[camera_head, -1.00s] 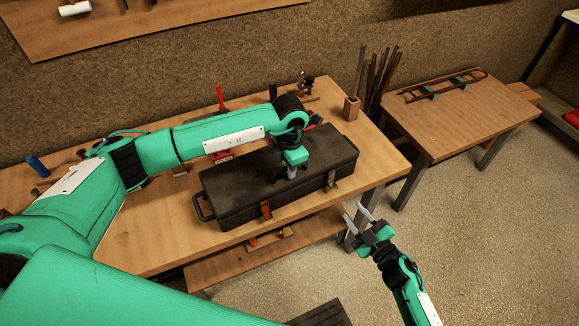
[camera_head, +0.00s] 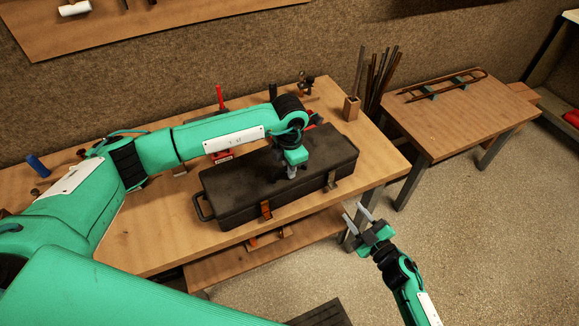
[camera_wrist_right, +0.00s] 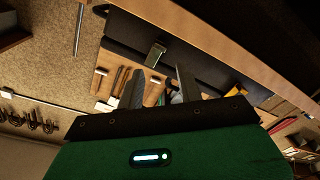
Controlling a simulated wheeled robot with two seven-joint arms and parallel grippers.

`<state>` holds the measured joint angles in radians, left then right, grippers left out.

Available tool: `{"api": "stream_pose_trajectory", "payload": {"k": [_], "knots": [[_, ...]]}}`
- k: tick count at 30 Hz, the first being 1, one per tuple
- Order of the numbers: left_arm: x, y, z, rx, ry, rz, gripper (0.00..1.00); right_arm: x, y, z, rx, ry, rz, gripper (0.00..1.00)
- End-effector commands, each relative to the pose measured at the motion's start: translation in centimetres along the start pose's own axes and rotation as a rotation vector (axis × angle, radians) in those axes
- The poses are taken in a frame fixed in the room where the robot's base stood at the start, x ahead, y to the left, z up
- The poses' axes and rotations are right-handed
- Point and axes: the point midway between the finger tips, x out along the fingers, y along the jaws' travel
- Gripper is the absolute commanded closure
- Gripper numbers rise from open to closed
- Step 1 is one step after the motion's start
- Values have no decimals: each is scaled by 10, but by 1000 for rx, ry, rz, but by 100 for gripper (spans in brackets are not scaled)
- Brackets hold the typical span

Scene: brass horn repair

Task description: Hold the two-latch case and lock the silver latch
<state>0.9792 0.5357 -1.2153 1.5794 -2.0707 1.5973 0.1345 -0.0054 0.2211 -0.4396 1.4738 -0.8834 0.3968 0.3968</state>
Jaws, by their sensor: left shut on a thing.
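The dark two-latch case (camera_head: 240,185) lies closed on the wooden workbench. An orange-brown latch (camera_head: 266,209) is on its front at the left. The silver latch (camera_head: 331,181) is on the front at the right, and a greyish latch, seemingly this one, shows in the right wrist view (camera_wrist_right: 154,54). Whether it is locked is too small to tell. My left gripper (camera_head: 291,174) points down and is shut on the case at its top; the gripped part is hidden. My right gripper (camera_head: 355,211) is open and empty, in front of the bench, apart from the case.
The workbench (camera_head: 150,235) has a lower shelf (camera_head: 215,270) under its front edge. Red-handled tools and a small wooden block with rods stand behind the case. A side table (camera_head: 465,110) stands at the right. Open floor lies around my right gripper.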

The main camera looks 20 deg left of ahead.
Motion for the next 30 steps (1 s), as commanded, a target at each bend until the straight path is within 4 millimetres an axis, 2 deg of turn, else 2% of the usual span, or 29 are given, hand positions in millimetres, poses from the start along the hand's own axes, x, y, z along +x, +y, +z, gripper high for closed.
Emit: {"api": "stream_pose_trajectory", "payload": {"k": [6,8,12,17,30], "knots": [[0,0,0,0,-1,1,100,0,0,0,0,0,0,64],[0,0,0,0,-1,1,100,0,0,0,0,0,0,73],[0,0,0,0,-1,1,100,0,-4,-3,-27,-1,7,100],[0,0,0,0,-1,1,100,1,-18,-12,-139,-13,34,100],[0,0,0,0,-1,0,100,0,-59,-45,-622,-125,112,100]]}}
